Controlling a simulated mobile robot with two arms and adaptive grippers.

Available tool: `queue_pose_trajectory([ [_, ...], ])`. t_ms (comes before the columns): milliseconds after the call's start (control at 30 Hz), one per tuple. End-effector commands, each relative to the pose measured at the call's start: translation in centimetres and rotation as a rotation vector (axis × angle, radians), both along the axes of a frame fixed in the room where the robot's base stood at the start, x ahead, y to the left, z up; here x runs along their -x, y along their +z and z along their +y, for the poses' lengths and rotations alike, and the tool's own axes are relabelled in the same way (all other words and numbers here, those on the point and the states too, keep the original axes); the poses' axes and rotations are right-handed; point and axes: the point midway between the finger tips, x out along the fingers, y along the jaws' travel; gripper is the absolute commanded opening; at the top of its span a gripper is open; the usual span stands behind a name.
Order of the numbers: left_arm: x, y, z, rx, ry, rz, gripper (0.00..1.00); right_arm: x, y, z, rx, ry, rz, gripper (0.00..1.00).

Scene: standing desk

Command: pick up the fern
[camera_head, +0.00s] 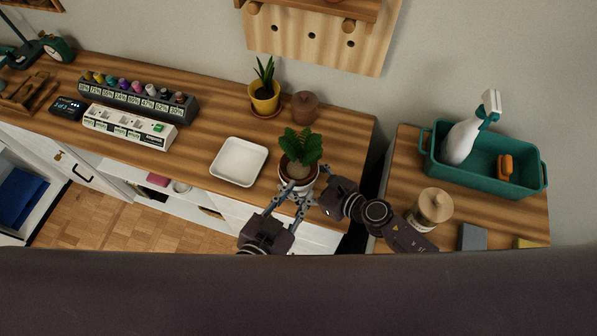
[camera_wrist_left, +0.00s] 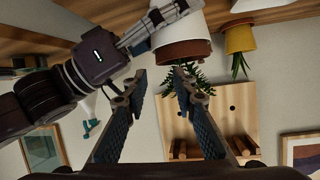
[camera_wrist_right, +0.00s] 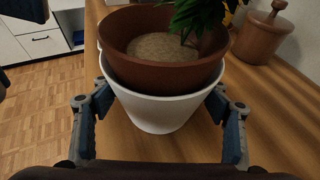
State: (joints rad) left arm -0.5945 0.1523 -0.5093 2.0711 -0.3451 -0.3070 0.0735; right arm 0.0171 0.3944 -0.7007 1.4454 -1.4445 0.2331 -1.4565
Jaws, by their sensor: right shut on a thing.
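The fern (camera_head: 301,146) has green leaves and stands upright in a brown pot (camera_wrist_right: 160,66) inside a white outer pot (camera_wrist_right: 155,108), near the front right of the long desk. My right gripper (camera_head: 320,186) is shut on the white pot, with one finger on each side in the right wrist view (camera_wrist_right: 160,118). My left gripper (camera_head: 291,194) is in front of the pot. Its fingers are apart and empty in the left wrist view (camera_wrist_left: 160,80), where the pot (camera_wrist_left: 182,48) shows above them. Whether the pot touches the desk I cannot tell.
A white square dish (camera_head: 239,161) lies left of the fern. A yellow-potted plant (camera_head: 264,98) and a brown lidded pot (camera_head: 305,107) stand behind it.

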Motion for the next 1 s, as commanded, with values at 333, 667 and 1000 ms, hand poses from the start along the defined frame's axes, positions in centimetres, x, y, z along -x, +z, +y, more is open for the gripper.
queue_pose_trajectory([
  [333,-2.6,-1.1,-1.4,-0.001,-0.001,-0.003,0.25,-0.1,0.1,0.0,0.001,-0.001,-0.003,0.42],
  [667,-5.9,-2.6,-3.1,-0.001,-0.001,-0.003,0.25,-0.1,0.1,0.0,0.000,-0.001,-0.003,0.42],
  [1000,-6.0,-2.7,-3.2,0.000,-0.002,-0.002,0.17,-0.1,0.1,0.0,0.000,-0.001,-0.003,0.42],
])
